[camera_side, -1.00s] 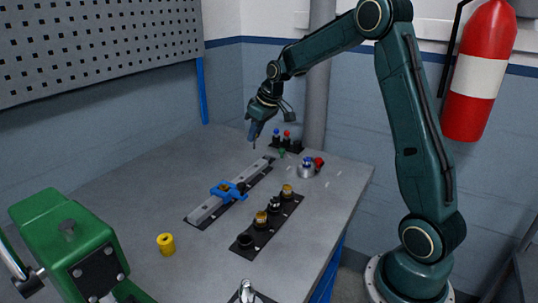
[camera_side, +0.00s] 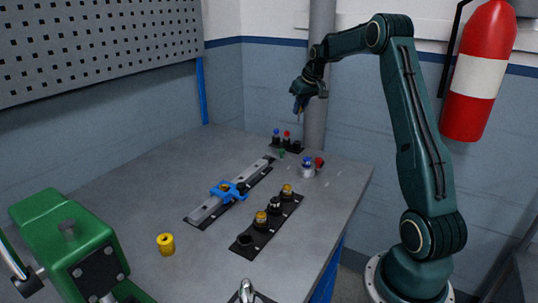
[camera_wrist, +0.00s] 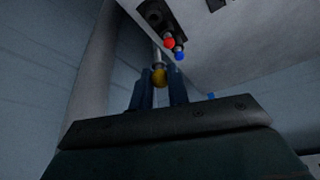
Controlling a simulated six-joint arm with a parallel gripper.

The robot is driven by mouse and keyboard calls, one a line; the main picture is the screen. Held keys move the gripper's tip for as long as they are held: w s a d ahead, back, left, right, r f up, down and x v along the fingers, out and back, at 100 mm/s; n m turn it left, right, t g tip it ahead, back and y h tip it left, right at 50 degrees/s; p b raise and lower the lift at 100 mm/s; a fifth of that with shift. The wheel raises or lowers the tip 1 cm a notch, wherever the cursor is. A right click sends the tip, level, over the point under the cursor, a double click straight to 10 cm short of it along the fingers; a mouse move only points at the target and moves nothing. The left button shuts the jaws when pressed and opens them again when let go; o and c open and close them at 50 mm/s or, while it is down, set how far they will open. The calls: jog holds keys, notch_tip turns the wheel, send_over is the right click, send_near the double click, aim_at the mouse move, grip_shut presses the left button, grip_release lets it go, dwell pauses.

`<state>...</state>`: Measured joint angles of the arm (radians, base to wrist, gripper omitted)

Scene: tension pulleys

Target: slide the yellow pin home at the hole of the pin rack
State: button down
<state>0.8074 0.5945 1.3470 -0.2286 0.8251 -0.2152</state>
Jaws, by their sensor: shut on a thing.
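My gripper (camera_side: 299,108) is raised above the far end of the table, above and slightly right of the pin rack. In the wrist view my gripper (camera_wrist: 159,71) is shut on the yellow pin (camera_wrist: 160,77). The pin's yellow head sits between the fingers, and its grey shaft points away toward the rack. The dark pin rack (camera_side: 285,147) stands at the table's back corner with a blue pin (camera_side: 276,134) and a red pin (camera_side: 287,134) in it. A black socket (camera_side: 297,146) at its right end has no pin. The held pin is clear of the rack.
A grey rail with a blue carriage (camera_side: 228,190) lies mid-table. A dark strip with brass and black pulleys (camera_side: 262,218) lies beside it. A blue-topped part (camera_side: 307,167) and a red one (camera_side: 319,163) stand near the rack. A yellow cylinder (camera_side: 166,243) stands nearer the camera.

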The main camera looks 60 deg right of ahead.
jog(key=shift+f, duration=0.25)
send_over(298, 143)
jog(key=shift+d+f, duration=0.15)
jog(key=shift+f, duration=1.5)
jog(key=shift+d+f, duration=0.1)
jog(key=shift+f, duration=1.5)
jog(key=shift+f, duration=2.1)
dwell(0.3)
jog(key=c, duration=1.3)
grip_release()
jog(key=shift+r, duration=0.15)
jog(key=shift+s+r, duration=0.2)
jog(key=shift+r, duration=0.3)
jog(key=v, duration=1.2)
jog(key=shift+s+a+r, duration=0.1)
jog(key=shift+s+r, duration=0.05)
jog(key=shift+r, duration=0.05)
